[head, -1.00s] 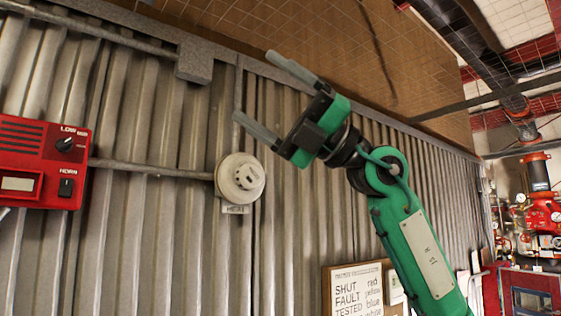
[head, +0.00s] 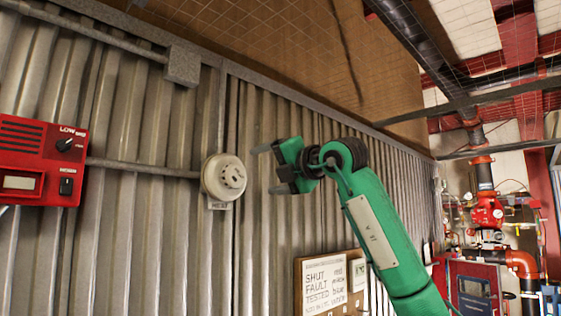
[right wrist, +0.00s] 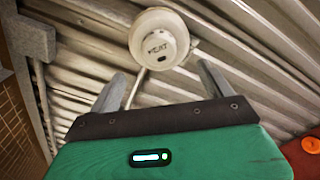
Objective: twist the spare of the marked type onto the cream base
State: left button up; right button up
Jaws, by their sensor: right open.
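The cream base (head: 223,177) is a round fitting on the corrugated metal wall, with small dark marks on its face. In the right wrist view the base (right wrist: 158,37) shows beyond and between the two finger tips (right wrist: 160,76). I see no loose spare in these frames. My left gripper is not in view.
A red panel (head: 40,160) with a knob and a switch is on the wall at left. A conduit (head: 145,168) runs from it to the base. A grey box (head: 183,66) is above. A lettered board (head: 325,284) stands below right. Red pipework (head: 486,205) is at far right.

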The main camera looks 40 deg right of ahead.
aim_at(239, 174)
jog(key=w+p, duration=0.1)
jog(key=w, duration=0.1)
jog(key=w+p, duration=0.1)
jog(key=w, duration=0.2)
jog(key=w+a+p, duration=0.1)
jog(key=w, duration=0.2)
jog(key=shift+w+r+p, duration=0.15)
jog(key=shift+w+p, duration=0.1)
jog(key=shift+p, duration=0.15)
jog(key=shift+w+a, duration=0.15)
jog(key=shift+w, duration=0.15)
jog(key=c, duration=1.1)
jog(key=shift+c, duration=0.2)
